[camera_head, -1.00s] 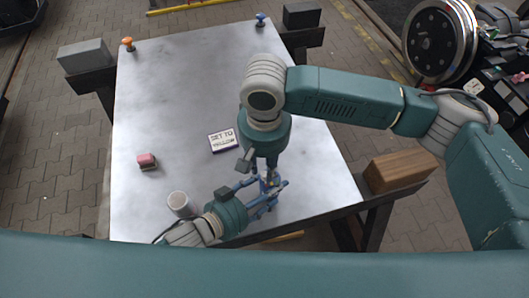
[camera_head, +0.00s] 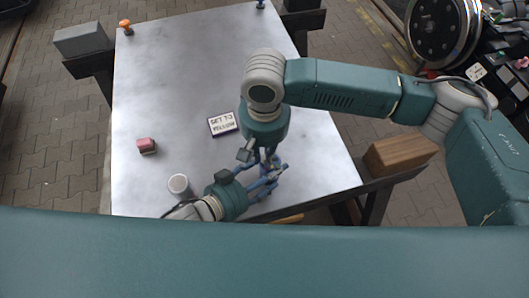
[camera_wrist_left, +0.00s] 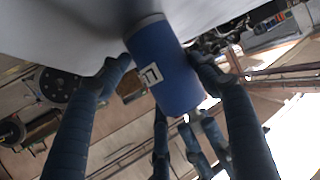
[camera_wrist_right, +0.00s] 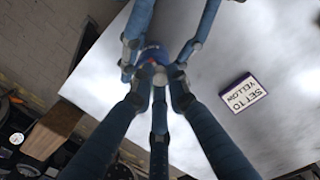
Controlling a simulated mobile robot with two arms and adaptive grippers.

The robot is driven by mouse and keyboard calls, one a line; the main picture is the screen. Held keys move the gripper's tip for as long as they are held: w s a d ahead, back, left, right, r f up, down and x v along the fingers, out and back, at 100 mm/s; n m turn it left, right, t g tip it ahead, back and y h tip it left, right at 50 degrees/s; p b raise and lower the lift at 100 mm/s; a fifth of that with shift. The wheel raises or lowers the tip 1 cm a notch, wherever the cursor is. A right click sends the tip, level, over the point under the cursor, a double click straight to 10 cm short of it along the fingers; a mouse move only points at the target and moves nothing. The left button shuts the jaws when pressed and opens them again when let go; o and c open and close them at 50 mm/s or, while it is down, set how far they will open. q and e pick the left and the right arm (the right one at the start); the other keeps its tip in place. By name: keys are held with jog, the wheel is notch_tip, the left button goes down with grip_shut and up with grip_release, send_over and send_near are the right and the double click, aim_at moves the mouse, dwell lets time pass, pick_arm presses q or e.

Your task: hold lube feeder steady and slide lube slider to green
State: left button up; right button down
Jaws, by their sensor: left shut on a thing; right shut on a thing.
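The lube feeder, a blue cylinder (camera_wrist_left: 165,70) with a white label, stands at the table's near edge. In the left wrist view my left gripper (camera_wrist_left: 157,75) is shut around its sides. In the head view my left gripper (camera_head: 266,180) comes in low from the left. My right gripper (camera_head: 268,158) reaches down from above, shut at the feeder's top.
A small sign (camera_head: 223,124) lies on the table (camera_head: 180,80); in the right wrist view it seems to read "SET TO YELLOW" (camera_wrist_right: 243,93). A red-pink block (camera_head: 146,146) and a white cylinder (camera_head: 179,186) stand left. A wooden block (camera_head: 400,153) sits beyond the right edge.

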jog(key=shift+d, duration=0.15)
pick_arm(q)
jog(key=shift+f, duration=0.1)
pick_arm(e)
jog(key=shift+w+d, duration=0.25)
jog(key=shift+d, duration=0.45)
jog(key=shift+w+d, duration=0.25)
jog(key=shift+d, duration=0.4)
jog(key=c, duration=1.6)
grip_release()
jog(key=shift+r, duration=0.1)
notch_tip(320, 180, up, 12)
jog(key=shift+f, duration=0.1)
